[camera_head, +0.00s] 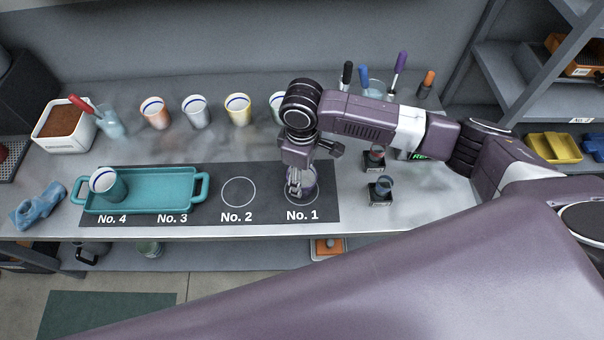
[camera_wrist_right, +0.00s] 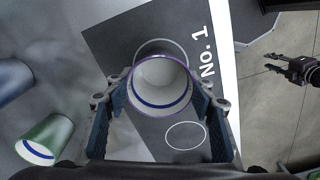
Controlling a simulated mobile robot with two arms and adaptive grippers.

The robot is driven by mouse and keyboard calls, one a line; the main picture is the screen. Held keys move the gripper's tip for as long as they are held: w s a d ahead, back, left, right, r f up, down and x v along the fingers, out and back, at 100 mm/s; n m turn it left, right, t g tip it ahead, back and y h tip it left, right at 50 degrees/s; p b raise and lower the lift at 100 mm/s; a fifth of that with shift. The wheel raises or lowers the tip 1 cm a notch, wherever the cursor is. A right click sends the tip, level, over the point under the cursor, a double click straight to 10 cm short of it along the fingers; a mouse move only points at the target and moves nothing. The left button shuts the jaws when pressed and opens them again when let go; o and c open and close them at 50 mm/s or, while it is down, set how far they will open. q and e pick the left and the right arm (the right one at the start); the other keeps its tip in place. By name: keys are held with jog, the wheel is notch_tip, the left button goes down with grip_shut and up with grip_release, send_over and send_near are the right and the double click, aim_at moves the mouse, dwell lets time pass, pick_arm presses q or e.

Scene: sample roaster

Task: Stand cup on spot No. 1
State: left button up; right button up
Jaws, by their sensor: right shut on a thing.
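A white cup with a purple rim and a blue band inside (camera_wrist_right: 163,82) is between the fingers of my right gripper (camera_wrist_right: 165,100), which is shut on it. In the head view my right gripper (camera_head: 297,187) is over spot No. 1 (camera_head: 302,205) and partly hides the cup. In the right wrist view the cup covers most of the No. 1 ring, whose far arc shows beyond the rim. Whether its base touches the mat is unclear. A dark gripper, seemingly my left (camera_wrist_right: 300,70), shows at the right of the wrist view, off the counter.
Spot No. 2 (camera_head: 238,192) is bare. Several cups stand behind, including a yellow-rimmed one (camera_head: 238,109). Small dark stands (camera_head: 380,192) sit to the right.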

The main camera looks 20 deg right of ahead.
pick_arm(q)
jog(key=shift+a, duration=0.2)
pick_arm(e)
jog(key=shift+f, duration=0.1)
pick_arm(q)
jog(key=shift+s+a, duration=0.1)
pick_arm(e)
jog(key=o, duration=1.4)
jog(key=shift+f, duration=0.1)
jog(key=shift+c, duration=0.2)
pick_arm(q)
jog(key=shift+f+b, duration=0.95)
pick_arm(e)
notch_tip(320, 180, up, 12)
jog(key=shift+r, duration=0.2)
